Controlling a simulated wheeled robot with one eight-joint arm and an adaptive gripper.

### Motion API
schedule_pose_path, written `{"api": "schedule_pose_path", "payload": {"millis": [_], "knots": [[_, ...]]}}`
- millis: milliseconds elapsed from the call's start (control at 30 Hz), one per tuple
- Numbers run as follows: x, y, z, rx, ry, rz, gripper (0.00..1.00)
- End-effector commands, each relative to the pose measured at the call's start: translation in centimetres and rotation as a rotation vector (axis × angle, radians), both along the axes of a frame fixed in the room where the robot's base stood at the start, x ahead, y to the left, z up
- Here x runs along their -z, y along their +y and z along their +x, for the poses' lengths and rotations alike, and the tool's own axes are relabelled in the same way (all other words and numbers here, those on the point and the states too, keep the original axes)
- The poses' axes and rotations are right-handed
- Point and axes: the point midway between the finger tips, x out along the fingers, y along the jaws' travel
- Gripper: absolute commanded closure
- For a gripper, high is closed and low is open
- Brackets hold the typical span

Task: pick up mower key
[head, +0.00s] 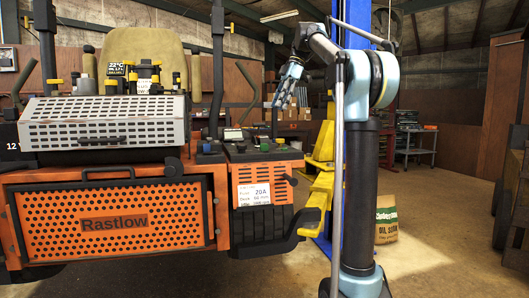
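I cannot make out the mower key for certain. The mower's right-hand console (255,150) carries small coloured knobs and dark fittings, too small to tell apart. My gripper (285,100) hangs in the air above and a little right of this console, pointing down. No held object shows in it. Its fingers are small and seen at an angle, so their opening is unclear.
A blue lift post (352,190) with yellow arms (319,187) stands right of the mower, partly behind my arm. An oil sorbent sack (386,222) sits on the floor. Upright levers and posts rise around the mower seat (143,50). Floor at the right is mostly clear.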

Motion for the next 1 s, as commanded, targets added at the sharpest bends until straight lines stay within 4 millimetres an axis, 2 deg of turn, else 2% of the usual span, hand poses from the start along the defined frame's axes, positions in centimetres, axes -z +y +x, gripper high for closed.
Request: {"api": "schedule_pose_path", "payload": {"millis": [600, 1000], "knots": [[9.3, 3.7, -1.1, 0.000, 0.000, 0.000, 0.63], [12.3, 4.7, -1.4, 0.000, 0.000, -0.001, 0.63]]}}
